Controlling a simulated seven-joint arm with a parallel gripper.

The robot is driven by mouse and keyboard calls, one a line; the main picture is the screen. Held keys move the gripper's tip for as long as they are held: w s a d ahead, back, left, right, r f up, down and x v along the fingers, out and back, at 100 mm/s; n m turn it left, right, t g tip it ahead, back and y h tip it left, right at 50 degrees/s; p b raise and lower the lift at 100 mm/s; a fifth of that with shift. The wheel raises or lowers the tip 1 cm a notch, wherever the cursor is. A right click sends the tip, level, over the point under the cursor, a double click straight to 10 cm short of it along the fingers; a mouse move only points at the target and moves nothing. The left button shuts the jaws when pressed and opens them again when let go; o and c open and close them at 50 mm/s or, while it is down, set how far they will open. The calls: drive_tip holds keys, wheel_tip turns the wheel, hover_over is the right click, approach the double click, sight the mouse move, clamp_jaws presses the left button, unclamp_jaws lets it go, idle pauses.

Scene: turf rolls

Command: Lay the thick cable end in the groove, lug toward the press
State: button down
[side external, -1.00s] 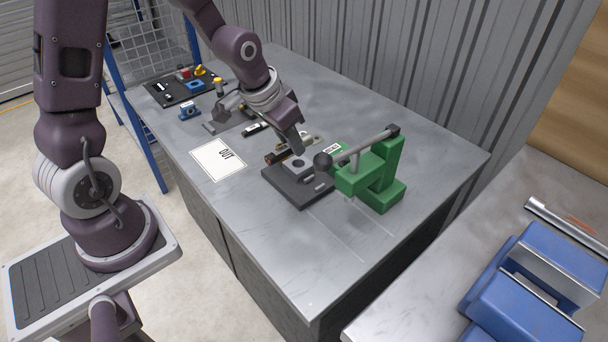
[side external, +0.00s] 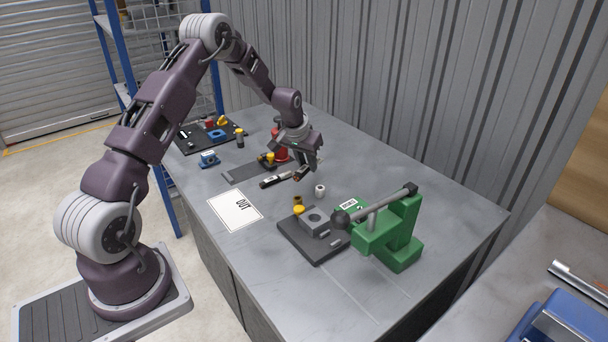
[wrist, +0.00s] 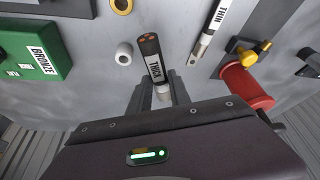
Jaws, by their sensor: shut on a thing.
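The thick cable end (wrist: 154,60) is a short black piece with a white THICK label. In the wrist view its copper-strand face points away from me, and its silver lug end (wrist: 163,93) lies between my fingers. My gripper (side external: 307,174) is shut on it, low near the back of the table; I cannot tell whether it touches the tabletop. The green press (side external: 392,235) stands to the right. Beside it is a dark base plate (side external: 290,236) with a grey holed block (side external: 315,221). No groove shows clearly.
The thin cable end (wrist: 212,25) lies just beside, also in the side view (side external: 274,181). A white ring (side external: 320,190), a brass ring (side external: 297,200) and a red cylinder (side external: 280,150) are close by. An OUT sheet (side external: 235,211) lies at front left.

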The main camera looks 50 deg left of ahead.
sight(307, 187)
wheel_tip(307, 187, down, 5)
drive_tip(key=shift+f, duration=0.2)
drive_tip(key=shift+f, duration=0.15)
drive_tip(key=c, duration=1.2)
unclamp_jaws()
